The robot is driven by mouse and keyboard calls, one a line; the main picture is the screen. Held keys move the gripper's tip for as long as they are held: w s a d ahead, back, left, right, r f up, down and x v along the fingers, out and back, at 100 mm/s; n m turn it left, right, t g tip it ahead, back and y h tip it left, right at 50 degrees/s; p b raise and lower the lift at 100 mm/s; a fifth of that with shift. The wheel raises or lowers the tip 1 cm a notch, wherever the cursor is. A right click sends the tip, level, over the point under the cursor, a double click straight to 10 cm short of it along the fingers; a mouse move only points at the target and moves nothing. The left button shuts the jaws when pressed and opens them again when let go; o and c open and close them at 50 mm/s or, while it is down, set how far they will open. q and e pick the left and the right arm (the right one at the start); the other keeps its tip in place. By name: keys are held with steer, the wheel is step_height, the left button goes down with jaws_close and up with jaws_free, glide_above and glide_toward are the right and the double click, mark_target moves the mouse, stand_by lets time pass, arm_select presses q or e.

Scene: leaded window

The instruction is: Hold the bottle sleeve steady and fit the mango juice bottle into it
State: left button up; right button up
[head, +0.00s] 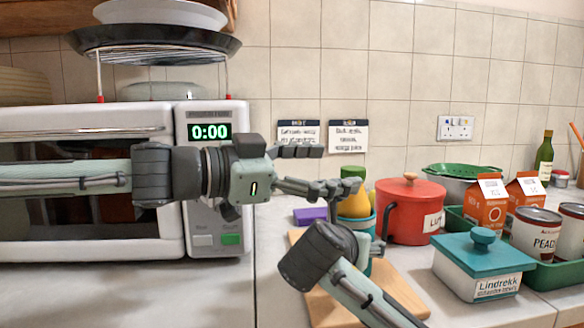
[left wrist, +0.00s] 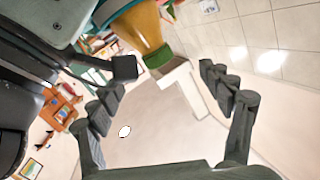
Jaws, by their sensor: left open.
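The mango juice bottle (head: 355,203), orange-yellow with a green cap, stands upright with its lower part inside the teal bottle sleeve (head: 365,224). How deep it sits is hidden. In the left wrist view the bottle (left wrist: 141,28) and the sleeve's teal rim (left wrist: 110,10) show at the top. My left gripper (head: 335,168) is open and empty, level with the cap, its lower finger overlapping the bottle in the picture. Its spread fingers also show in the left wrist view (left wrist: 165,90). My right arm comes in from below in front of the sleeve; its gripper is mostly hidden.
A wooden board (head: 402,287) lies below the sleeve, with a purple block (head: 310,215) at its left. A red pot (head: 408,212) stands close to the right, then a teal-lidded box (head: 478,270) and a green tray (head: 560,277). A microwave (head: 215,244) stands at left.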

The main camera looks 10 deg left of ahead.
arm_select(q)
steer(key=v, duration=0.8)
arm_select(e)
steer(key=shift+r, duration=0.1)
arm_select(q)
steer(key=shift+s, duration=0.15)
arm_select(e)
steer(key=o, duration=1.4)
steer(key=shift+c, duration=0.2)
steer(key=v, duration=0.7)
steer(key=shift+a, duration=0.35)
steer(key=shift+s+d+r, duration=0.15)
steer(key=shift+s, duration=0.35)
steer(key=shift+w, duration=0.1)
